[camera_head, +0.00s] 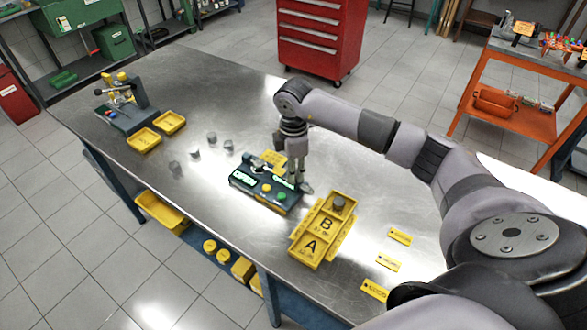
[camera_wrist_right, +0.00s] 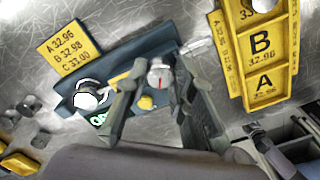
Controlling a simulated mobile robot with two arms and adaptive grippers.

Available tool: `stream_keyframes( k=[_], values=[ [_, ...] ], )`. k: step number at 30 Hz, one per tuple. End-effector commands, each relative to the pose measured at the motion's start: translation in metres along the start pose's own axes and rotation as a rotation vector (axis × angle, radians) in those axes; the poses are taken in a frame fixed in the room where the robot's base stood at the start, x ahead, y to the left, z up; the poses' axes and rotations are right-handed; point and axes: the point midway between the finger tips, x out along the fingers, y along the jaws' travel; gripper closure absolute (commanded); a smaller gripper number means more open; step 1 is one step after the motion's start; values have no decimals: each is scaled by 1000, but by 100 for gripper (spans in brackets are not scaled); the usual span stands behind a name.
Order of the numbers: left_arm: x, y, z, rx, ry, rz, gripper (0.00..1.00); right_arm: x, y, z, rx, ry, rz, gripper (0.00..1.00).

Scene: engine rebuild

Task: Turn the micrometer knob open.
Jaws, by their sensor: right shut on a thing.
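The micrometer station (camera_head: 262,201) is a dark blue block on the steel table, with a lit green display reading OPEN and yellow and green buttons. Its base (camera_wrist_right: 140,47) also shows in the right wrist view. There the round silver knob (camera_wrist_right: 160,76), with a red mark, lies between the fingers of my right gripper (camera_wrist_right: 164,72). In the head view my right gripper (camera_head: 299,184) points down at the station's right end, shut on the knob; the fingers hide the knob there. My left gripper is not in view.
A yellow sorting tray (camera_head: 311,249) marked A and B stands close to the right, with a grey cylinder in it. A yellow card (camera_wrist_right: 70,48) stands behind the station. Several grey cylinders (camera_head: 195,154) lie to the left. Yellow labels (camera_head: 399,236) lie at right.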

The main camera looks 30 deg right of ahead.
Motion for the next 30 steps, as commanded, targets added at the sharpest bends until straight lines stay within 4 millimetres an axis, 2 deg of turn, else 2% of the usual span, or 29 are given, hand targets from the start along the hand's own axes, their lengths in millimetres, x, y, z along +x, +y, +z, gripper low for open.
stream_keyframes(
  k=[5, 6, 15, 25, 30],
  values=[
    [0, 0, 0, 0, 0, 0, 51, -2, 2, 0, 2, 1, 5, 100],
    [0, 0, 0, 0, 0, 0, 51, -2, 2, 0, 2, 1, 5, 75],
    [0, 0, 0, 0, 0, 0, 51, -1, 1, 0, 0, 1, 2, 56],
    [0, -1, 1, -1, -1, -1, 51, -3, 1, 0, -1, 1, 2, 56],
    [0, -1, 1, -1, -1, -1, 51, -26, 1, 0, -2, 3, 5, 56]
  ],
)
